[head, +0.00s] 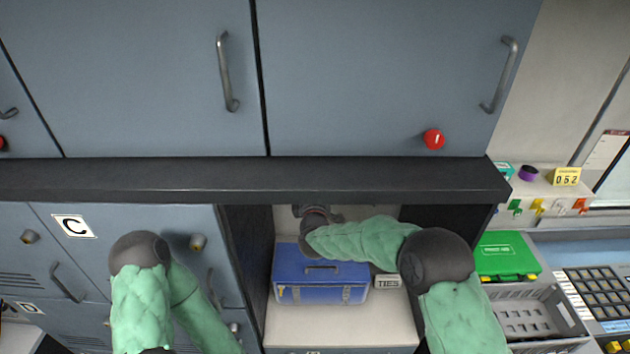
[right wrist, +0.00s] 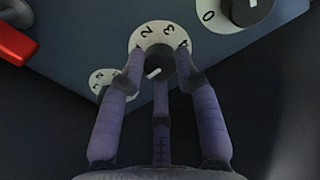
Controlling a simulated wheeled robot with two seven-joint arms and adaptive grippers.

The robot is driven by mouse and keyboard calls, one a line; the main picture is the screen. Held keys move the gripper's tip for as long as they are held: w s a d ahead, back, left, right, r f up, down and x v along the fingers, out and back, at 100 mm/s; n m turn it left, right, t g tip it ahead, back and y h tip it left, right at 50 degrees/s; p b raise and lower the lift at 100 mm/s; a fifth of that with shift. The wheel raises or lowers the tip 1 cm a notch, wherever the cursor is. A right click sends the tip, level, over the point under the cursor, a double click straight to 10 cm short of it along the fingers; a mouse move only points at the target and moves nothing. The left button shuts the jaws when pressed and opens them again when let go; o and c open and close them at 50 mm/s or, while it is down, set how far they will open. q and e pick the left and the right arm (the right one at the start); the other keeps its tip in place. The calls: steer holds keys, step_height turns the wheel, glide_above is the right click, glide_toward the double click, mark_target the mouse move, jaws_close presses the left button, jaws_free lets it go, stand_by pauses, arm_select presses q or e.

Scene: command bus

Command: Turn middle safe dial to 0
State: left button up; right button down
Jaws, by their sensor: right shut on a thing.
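The middle safe dial (right wrist: 158,68) is a black knob with a white mark, set in a pale ring with a 2 and a 3 legible. The fingers of my right gripper (right wrist: 160,62) close around this knob and cover part of its ring. A second dial (right wrist: 252,10) with a 0 on its ring is at the upper right. A third pale ring (right wrist: 101,80) shows partly behind the left finger. In the head view my right arm reaches into the open shelf, and the dials cannot be made out. My left gripper is out of view below.
A blue box (head: 320,275) and a TIES label box (head: 387,282) stand in the shelf under a dark ledge (head: 250,180). A red handle (right wrist: 14,44) is left of the dials. A green case (head: 506,256) is at the right.

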steer(key=shift+f, duration=0.15)
steer(key=c, duration=0.9)
jaws_free()
steer(key=s, duration=1.2)
